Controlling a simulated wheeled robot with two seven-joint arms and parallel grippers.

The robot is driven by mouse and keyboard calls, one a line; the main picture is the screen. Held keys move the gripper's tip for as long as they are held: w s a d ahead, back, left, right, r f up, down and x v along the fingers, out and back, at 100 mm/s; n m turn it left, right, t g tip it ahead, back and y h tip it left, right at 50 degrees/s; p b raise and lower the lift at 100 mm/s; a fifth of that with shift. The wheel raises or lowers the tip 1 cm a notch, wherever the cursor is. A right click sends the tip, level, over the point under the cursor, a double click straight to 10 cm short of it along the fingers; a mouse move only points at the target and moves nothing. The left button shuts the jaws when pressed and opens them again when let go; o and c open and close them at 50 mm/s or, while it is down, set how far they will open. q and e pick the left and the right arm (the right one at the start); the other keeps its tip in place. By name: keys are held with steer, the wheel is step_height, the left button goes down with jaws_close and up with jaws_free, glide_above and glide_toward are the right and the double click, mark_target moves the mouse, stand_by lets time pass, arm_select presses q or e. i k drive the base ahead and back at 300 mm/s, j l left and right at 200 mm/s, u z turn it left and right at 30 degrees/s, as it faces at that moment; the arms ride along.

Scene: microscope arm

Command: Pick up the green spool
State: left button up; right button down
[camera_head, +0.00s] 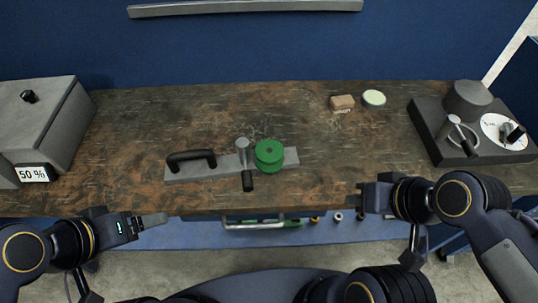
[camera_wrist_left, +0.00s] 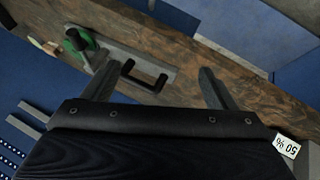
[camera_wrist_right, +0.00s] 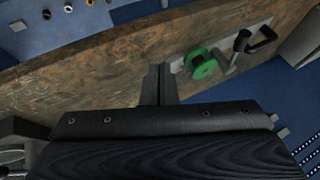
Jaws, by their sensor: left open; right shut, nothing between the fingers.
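The green spool (camera_head: 269,155) stands on the right part of a grey metal plate (camera_head: 291,157) near the front of the workbench. It also shows in the left wrist view (camera_wrist_left: 80,40) and in the right wrist view (camera_wrist_right: 203,66). My left gripper (camera_head: 160,219) is at the front edge of the bench, left of the spool, open and empty; its two fingers are spread in the left wrist view (camera_wrist_left: 158,80). My right gripper (camera_head: 360,198) is right of the spool near the front edge, apart from it; its fingers are together in the right wrist view (camera_wrist_right: 160,70), with nothing between them.
Beside the spool on the plate are a grey post with a black-handled lever (camera_head: 246,170) and a black handle (camera_head: 191,159). A grey box (camera_head: 42,120) with a "50 %" label stands left. A dark device (camera_head: 440,125) stands right. A brown block (camera_head: 341,103) and pale disc (camera_head: 374,98) lie behind.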

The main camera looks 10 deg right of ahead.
mark_target(269, 153)
steer(key=k, duration=0.4)
steer(key=u, duration=0.4)
steer(key=k+u, duration=0.15)
steer(key=u, duration=0.6)
steer(key=k+j+u, duration=0.1)
steer(key=u, duration=0.3)
steer(key=k+l+u, duration=0.15)
steer(key=l, duration=0.3)
steer(key=k+l+u, duration=0.1)
steer(key=l, duration=0.3)
steer(key=k+l+u, duration=0.15)
steer(key=l, duration=0.25)
steer(key=k+l+u, duration=0.15)
steer(key=l, duration=0.25)
